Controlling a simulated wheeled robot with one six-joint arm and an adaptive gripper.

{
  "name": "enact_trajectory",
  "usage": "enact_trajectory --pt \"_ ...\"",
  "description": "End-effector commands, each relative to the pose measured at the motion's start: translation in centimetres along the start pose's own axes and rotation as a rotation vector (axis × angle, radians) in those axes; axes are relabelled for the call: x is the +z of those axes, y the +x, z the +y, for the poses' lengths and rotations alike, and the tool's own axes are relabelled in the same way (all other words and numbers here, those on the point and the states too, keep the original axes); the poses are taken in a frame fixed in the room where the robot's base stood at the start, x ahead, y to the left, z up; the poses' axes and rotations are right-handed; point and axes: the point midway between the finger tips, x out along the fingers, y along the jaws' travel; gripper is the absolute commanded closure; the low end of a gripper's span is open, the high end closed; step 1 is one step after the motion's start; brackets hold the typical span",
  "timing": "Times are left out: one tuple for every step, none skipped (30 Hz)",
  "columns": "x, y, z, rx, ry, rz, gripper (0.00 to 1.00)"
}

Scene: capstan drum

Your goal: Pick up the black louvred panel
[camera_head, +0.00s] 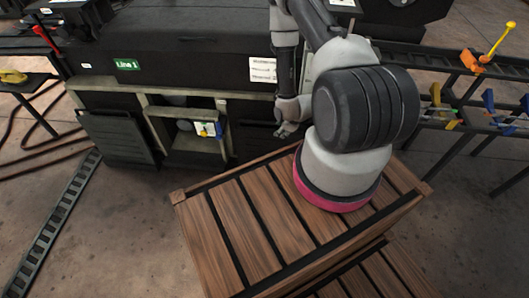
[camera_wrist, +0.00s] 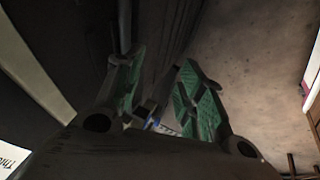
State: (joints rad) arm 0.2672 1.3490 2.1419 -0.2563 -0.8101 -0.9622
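A black louvred panel (camera_head: 118,138) leans at the left of the low cabinet front, its lower edge near the floor. My gripper (camera_head: 284,132) is well to its right, low in front of the dark right part of the cabinet. In the wrist view, the two fingers with green pads (camera_wrist: 160,92) stand apart with a gap between them. I see nothing clearly held. A dark, faintly ribbed surface (camera_wrist: 165,45) shows beyond the fingers; I cannot tell whether it is part of the cabinet or another panel.
A wooden slatted crate (camera_head: 235,225) stands in front, beneath my arm. The black machine (camera_head: 190,40) sits above the cabinet, whose open bay (camera_head: 190,130) holds small parts. A rack with coloured clamps (camera_head: 460,105) is at right. A dark ladder-like rail (camera_head: 60,215) lies on the left floor.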

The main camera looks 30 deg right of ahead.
Motion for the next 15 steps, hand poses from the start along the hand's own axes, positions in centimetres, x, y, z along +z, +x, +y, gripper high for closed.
enact_trajectory --pt "-0.7 0.0 1.0 0.04 -0.039 0.03 0.61" --pt "-1.1 0.0 1.5 0.064 -0.063 0.046 0.61" --pt "-1.6 -0.1 2.2 0.092 -0.092 0.065 0.61" --pt "-1.9 -0.1 2.5 0.109 -0.111 0.075 0.61" --pt "-2.2 -0.2 2.9 0.126 -0.13 0.084 0.61" --pt "-2.4 -0.2 3.2 0.139 -0.151 0.089 0.61" --pt "-2.5 0.0 3.3 0.142 -0.163 0.09 0.61" --pt "-2.4 0.2 3.2 0.141 -0.17 0.089 0.61" --pt "-2.5 0.6 3.3 0.14 -0.175 0.088 0.61" --pt "-2.5 0.9 3.4 0.14 -0.177 0.088 0.61" --pt "-2.5 1.3 3.4 0.14 -0.176 0.088 0.61" --pt "-2.6 1.8 3.5 0.14 -0.176 0.088 0.61" --pt "-2.6 2.2 3.5 0.14 -0.176 0.088 0.61" --pt "-2.6 2.5 3.6 0.14 -0.175 0.088 0.61" --pt "-2.6 3.0 3.7 0.139 -0.175 0.087 0.61"
